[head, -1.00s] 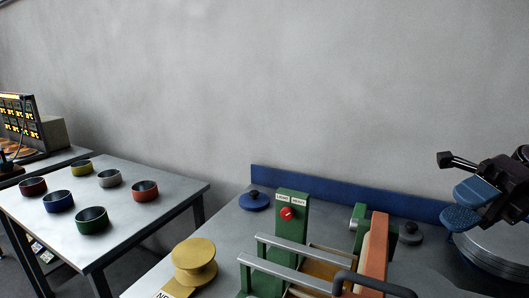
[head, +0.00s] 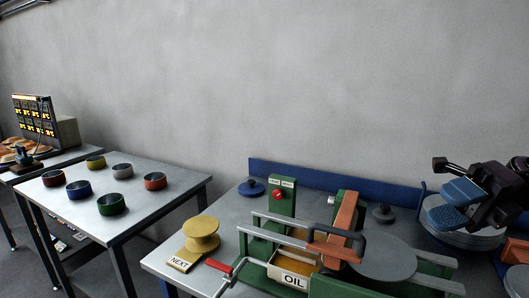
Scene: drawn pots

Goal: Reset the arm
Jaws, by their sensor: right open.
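My right gripper (head: 447,192) shows at the right of the head view, with blue finger pads and a dark body. It is open and empty, above the back right part of the workbench, in front of a stack of grey discs (head: 464,239). My left arm and gripper do not show.
A green machine with an orange arm (head: 345,222) and an OIL box (head: 291,276) stands on the bench (head: 165,257). Several coloured bowls (head: 112,203) sit on the left table. A blue rail (head: 320,180) edges the bench.

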